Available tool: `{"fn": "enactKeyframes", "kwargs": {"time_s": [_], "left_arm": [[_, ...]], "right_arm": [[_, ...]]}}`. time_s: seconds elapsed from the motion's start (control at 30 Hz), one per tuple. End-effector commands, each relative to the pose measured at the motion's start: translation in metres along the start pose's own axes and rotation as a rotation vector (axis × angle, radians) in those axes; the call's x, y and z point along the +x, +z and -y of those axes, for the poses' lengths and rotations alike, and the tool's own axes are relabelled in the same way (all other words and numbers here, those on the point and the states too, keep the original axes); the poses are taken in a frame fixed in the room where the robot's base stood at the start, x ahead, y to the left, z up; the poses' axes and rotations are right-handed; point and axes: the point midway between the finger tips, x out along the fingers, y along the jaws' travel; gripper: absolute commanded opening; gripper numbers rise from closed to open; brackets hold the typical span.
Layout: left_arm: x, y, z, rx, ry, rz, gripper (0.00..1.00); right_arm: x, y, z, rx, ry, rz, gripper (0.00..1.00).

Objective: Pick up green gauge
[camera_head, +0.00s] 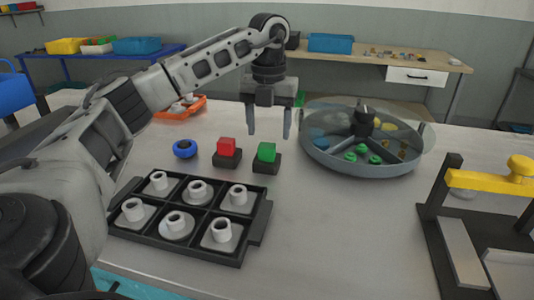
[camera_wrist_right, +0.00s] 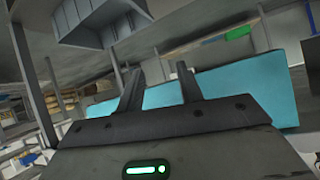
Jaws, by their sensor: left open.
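The green gauge, a small green block (camera_head: 267,152), sits on a black base (camera_head: 266,166) on the light table. My left gripper (camera_head: 269,132) hangs above and slightly behind it in the head view, fingers pointing down. The gripper is open with nothing between its fingers, and the green block is apart from it. My right gripper shows only in the right wrist view (camera_wrist_right: 160,70). Its two fingers stand apart with nothing between them.
A red block (camera_head: 227,146) on a black base and a blue ring (camera_head: 185,149) stand left of the green block. A black tray (camera_head: 254,221) holds several pale parts in front. A round divided tank (camera_head: 358,169) stands right, and a yellow-handled fixture (camera_head: 474,181) further right.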

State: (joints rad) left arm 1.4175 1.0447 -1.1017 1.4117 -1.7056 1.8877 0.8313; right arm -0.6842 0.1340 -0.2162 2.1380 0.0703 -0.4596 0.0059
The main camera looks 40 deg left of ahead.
Motion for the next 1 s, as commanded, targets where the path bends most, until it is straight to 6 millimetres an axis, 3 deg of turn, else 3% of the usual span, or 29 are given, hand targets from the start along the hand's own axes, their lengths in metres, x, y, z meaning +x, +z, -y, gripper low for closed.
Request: {"fn": "enactKeyframes", "kwargs": {"time_s": [0.23,0.53,0.7,1.0], "left_arm": [[0.035,0.003,-0.006,0.000,0.003,-0.002,0.60],[0.040,0.003,-0.005,0.000,0.001,-0.001,0.60],[0.040,0.003,-0.005,0.000,0.001,-0.001,0.13],[0.039,0.003,-0.005,0.000,0.000,0.000,0.11]], "right_arm": [[0.000,0.001,-0.001,-0.007,0.003,0.005,0.36],[0.000,0.001,-0.002,-0.012,0.003,0.006,0.36],[0.000,0.001,-0.002,-0.012,0.003,0.006,0.36],[0.000,0.001,-0.002,-0.012,0.003,0.006,0.36]]}}
